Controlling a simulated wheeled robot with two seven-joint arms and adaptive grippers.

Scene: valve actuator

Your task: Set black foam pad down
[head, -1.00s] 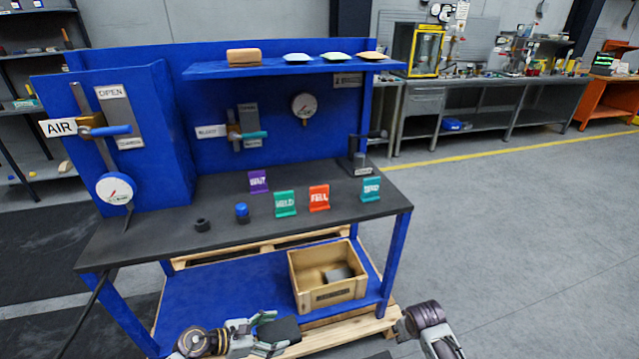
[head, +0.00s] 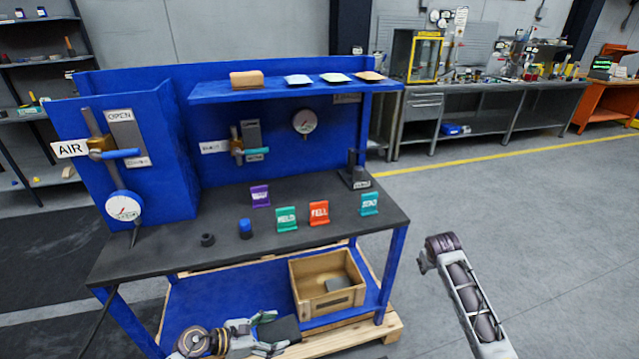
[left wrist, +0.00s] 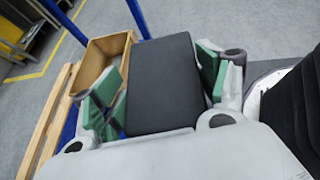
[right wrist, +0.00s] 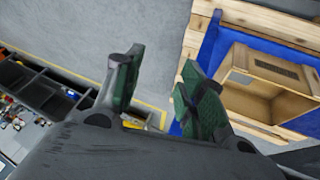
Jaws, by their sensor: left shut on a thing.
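My left gripper (head: 268,332) is shut on the black foam pad (head: 286,329), low in front of the blue bench. In the left wrist view the flat, dark pad (left wrist: 163,85) sits between the green-padded fingers. I cannot tell whether its underside touches anything. My right gripper (head: 424,262) is to the right of the bench, in free air. In the right wrist view its green-padded fingers (right wrist: 162,92) are apart with nothing between them.
A wooden crate (head: 347,299) with a grey block (head: 339,284) inside stands on the bench's blue lower deck (head: 230,300). The bench top (head: 225,258) holds several small signs, a blue-capped piece (head: 245,228) and a black ring (head: 207,240).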

